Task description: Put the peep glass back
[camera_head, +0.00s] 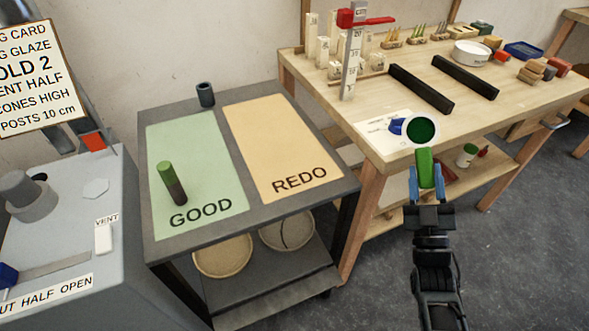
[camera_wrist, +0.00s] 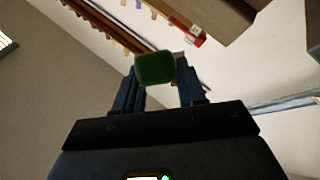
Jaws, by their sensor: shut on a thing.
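My gripper (camera_head: 426,181) is shut on the handle, with one blue finger on each side. The lens stands up above the fingers, in front of the table's near left corner in the head view. In the wrist view the green handle (camera_wrist: 155,68) shows end-on between the fingers of my gripper (camera_wrist: 157,80). What lies directly behind the lens is hidden.
The wooden table (camera_head: 450,127) holds a red-topped gauge (camera_head: 350,60), black bars (camera_head: 420,88) and a paper sheet (camera_head: 378,134). A blue object (camera_head: 397,126) shows beside the lens. The cart (camera_head: 240,220) carries a green-and-dark cylinder (camera_head: 172,183) on GOOD and a dark cup (camera_head: 205,95).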

